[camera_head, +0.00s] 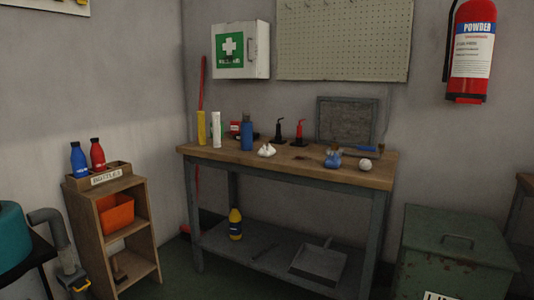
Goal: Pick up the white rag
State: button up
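A small white crumpled thing (267,151), which looks like the white rag, lies on the wooden top of the workbench (237,158). It sits near the front edge, left of the middle, just right of a blue bottle (247,133). A blue crumpled thing (333,158) and a small pale round thing (365,165) lie further right on the same top. My gripper is not seen in this view.
Bottles, a black and a red upright tool (299,133), and a grey framed panel (346,120) stand along the bench. A wooden shelf (149,212) stands left, a green metal chest (455,246) right. Floor shows between shelf and bench.

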aim_at(268, 151)
jog(key=u, duration=0.55)
jog(key=i, duration=1.2)
jog(key=z, duration=0.05)
